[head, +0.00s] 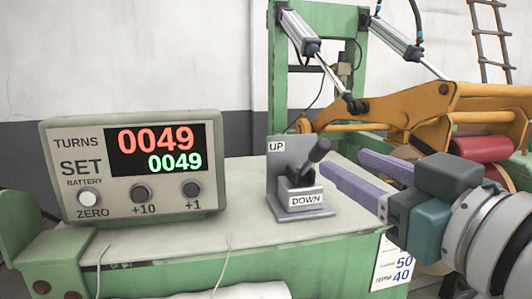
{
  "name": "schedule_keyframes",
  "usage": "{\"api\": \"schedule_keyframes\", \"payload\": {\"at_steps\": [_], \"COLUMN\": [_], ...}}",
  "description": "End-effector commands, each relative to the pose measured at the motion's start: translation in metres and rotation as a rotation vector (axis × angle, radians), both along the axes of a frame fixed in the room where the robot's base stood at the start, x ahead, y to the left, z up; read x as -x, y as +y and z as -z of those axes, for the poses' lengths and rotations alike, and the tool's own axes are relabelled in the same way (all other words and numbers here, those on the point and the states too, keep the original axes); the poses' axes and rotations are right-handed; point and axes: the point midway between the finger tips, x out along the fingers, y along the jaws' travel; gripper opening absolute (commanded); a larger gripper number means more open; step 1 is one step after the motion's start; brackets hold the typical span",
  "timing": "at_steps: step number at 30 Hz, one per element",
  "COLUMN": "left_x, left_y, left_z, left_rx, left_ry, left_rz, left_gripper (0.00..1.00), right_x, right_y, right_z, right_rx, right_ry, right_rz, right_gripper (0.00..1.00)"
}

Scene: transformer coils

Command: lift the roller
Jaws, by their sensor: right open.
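The roller (484,148) is a red cylinder at the right, below the orange arm frame (440,105), partly hidden by it. A grey lever (316,153) with a dark knob stands in a bracket (301,203) on the green machine's top, between an UP plate and a DOWN label. The lever leans up and to the right. My right gripper (343,161) comes in from the right, with two purple fingers spread apart and empty. Its fingertips are just right of the lever; I cannot tell whether they touch it. My left gripper is out of view.
A counter box (135,165) showing 0049 in red and 0049 in green stands left of the lever. Two pneumatic cylinders (301,36) run down to the orange frame from a green post.

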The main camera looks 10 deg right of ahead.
Motion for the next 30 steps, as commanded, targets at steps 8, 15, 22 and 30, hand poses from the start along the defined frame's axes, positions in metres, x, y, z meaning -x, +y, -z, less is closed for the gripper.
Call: {"api": "schedule_keyframes", "payload": {"at_steps": [8,15,22,30], "left_x": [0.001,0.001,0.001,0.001], "left_y": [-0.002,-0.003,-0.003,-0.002], "left_z": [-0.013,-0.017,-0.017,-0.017], "left_rx": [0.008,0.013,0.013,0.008], "left_ry": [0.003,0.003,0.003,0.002], "left_rz": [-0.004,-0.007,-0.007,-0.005], "left_gripper": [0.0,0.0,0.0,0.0], "right_x": [-0.05,-0.075,-0.079,-0.079], "right_y": [0.008,0.013,0.014,0.014], "right_z": [-0.003,-0.001,0.0,0.0], "right_rx": [-0.001,0.0,0.0,-0.001], "right_ry": [0.0,0.001,0.002,0.002], "right_rz": [0.001,0.0,0.0,0.0], "right_gripper": [0.55,0.55,0.55,0.39]}}
